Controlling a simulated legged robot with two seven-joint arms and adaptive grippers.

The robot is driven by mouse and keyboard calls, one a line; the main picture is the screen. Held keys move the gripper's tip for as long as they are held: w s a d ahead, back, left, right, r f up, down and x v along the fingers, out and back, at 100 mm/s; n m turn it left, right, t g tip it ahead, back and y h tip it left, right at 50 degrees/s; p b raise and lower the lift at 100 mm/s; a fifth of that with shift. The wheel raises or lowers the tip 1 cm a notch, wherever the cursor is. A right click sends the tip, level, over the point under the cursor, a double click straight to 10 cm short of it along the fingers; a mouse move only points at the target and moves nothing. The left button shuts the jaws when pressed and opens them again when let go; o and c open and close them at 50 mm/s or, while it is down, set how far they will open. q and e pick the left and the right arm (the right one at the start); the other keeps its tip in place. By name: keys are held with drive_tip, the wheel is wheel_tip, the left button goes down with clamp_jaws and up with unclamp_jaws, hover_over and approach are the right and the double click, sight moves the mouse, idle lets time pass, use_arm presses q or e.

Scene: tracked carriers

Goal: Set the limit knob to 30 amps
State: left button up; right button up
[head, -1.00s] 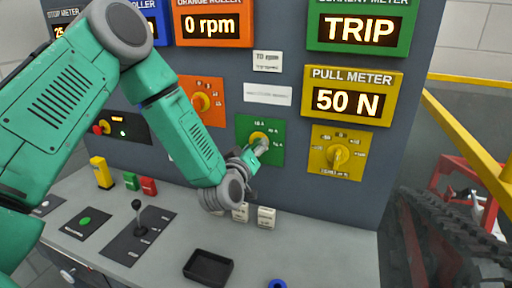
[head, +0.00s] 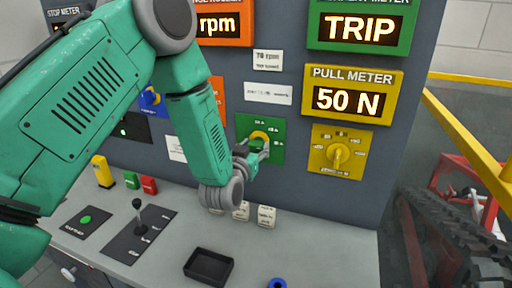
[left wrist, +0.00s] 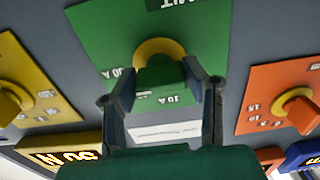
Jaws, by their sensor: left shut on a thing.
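The limit knob, a green handle on a yellow ring (head: 259,136), sits on the green panel (head: 243,124) in the middle of the dark console. My left gripper (head: 253,152) is at the knob. In the left wrist view, its two fingers stand on either side of the green knob handle (left wrist: 160,84) and grip it. That view shows the panel (left wrist: 100,35) upside down, with a 10 A mark below the knob and another amp mark at its left. The knob's exact pointing is hard to read behind the fingers. My right gripper is in neither view.
A yellow panel with a yellow knob (head: 338,153) is to the right, below the PULL METER reading 50 N (head: 350,99). The current meter (head: 360,29) reads TRIP. Below are a black tray (head: 208,266), a lever (head: 138,214) and several white blocks (head: 266,216).

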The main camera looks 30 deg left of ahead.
use_arm(q)
drive_tip(key=shift+s+f, duration=0.1)
drive_tip(key=shift+f, duration=0.1)
drive_tip(key=o, duration=1.1)
drive_tip(key=shift+o, duration=0.2)
drive_tip(key=shift+r, duration=0.1)
drive_tip(key=v, duration=1.1)
drive_tip(key=shift+s, duration=0.4)
